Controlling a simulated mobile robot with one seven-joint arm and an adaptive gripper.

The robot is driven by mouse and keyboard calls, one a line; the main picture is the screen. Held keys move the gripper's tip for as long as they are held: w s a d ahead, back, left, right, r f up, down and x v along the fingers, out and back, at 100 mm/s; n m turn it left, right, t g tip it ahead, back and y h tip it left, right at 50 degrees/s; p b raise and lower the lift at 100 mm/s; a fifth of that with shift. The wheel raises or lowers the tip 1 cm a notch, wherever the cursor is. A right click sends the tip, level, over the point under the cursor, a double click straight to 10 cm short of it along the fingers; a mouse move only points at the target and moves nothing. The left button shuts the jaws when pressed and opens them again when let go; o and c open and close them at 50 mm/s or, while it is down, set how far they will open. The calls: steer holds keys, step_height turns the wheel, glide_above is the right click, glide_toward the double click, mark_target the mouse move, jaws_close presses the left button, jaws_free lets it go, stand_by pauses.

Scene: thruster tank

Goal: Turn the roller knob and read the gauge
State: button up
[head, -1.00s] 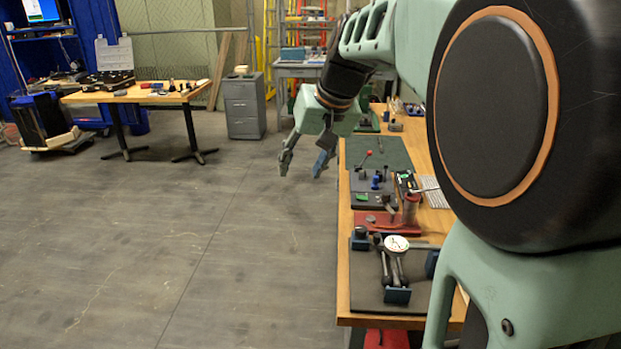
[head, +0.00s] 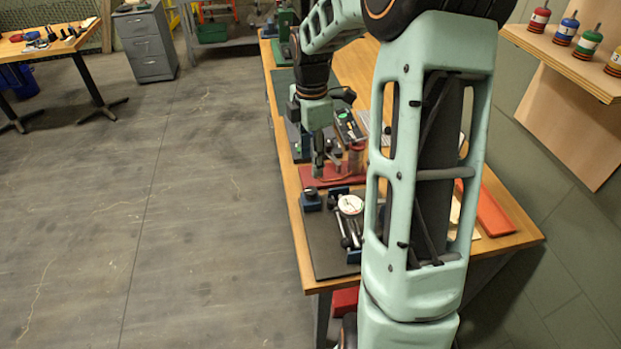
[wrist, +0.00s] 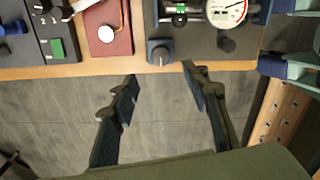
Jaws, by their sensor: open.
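The dial gauge (head: 350,205) has a white face and lies on a dark mat (head: 325,252) near the front of the wooden bench. Its face is partly cut off in the wrist view (wrist: 226,10), and I cannot make out the reading. A dark knob on a blue block (head: 311,198) stands left of the gauge; the knob also shows in the wrist view (wrist: 160,52) at the bench edge. My gripper (wrist: 160,74) is open and empty, pointing down. Its fingertips lie just short of the knob in the wrist view, one on each side of it.
A red plate (wrist: 108,15) with a round white-topped part lies beside the mat. Farther along are a dark panel and small tools. A red tray (head: 488,210) is at the right bench edge, and a shelf (head: 560,50) holds coloured weights. The floor at left is clear.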

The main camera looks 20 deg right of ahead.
mark_target(311, 190)
step_height(311, 190, down, 10)
steer(key=shift+s+f+p, duration=0.1)
steer(key=shift+f+p, duration=0.05)
steer(key=shift+p, duration=0.15)
steer(key=shift+c, duration=0.5)
steer(key=c, duration=1.1)
steer(key=shift+o, duration=0.2)
